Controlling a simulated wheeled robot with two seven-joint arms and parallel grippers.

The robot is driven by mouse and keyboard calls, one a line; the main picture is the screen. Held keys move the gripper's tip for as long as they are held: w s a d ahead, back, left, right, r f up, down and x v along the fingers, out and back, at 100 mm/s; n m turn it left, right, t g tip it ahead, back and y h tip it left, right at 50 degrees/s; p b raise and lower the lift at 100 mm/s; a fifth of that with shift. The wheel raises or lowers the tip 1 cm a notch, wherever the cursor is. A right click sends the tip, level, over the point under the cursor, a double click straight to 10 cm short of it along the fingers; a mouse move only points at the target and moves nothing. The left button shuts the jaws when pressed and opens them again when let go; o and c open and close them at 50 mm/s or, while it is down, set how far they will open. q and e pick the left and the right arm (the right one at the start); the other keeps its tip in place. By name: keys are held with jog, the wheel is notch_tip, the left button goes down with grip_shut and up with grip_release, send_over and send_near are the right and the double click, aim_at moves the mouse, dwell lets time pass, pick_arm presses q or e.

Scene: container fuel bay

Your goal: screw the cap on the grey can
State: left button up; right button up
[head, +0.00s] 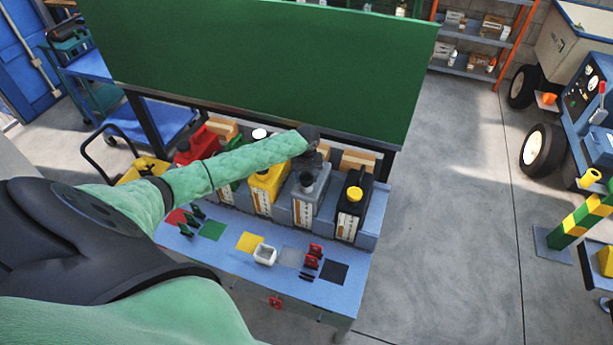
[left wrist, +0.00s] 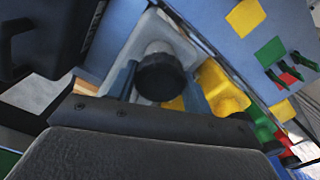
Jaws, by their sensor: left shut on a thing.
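The grey can (head: 305,205) stands in the row on the blue bench, between a yellow can (head: 266,190) and a black can (head: 351,212). It also shows pale in the left wrist view (left wrist: 178,42). My left gripper (head: 309,168) reaches over it from above, its fingers shut on a dark round cap (left wrist: 161,78). The cap is at the pale neck of the can in the left wrist view; I cannot tell whether it is seated or just above. The arm and gripper hide part of the can's top. My right gripper is not in view.
A green board (head: 270,65) hangs close behind the arm. Red (head: 184,152) and green cans stand further left. The bench front carries coloured squares, a small white box (head: 265,255) and red clips (head: 314,256). The floor right of the bench is clear.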

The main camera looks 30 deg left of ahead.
pick_arm(q)
jog(key=shift+f, duration=0.4)
dwell(0.4)
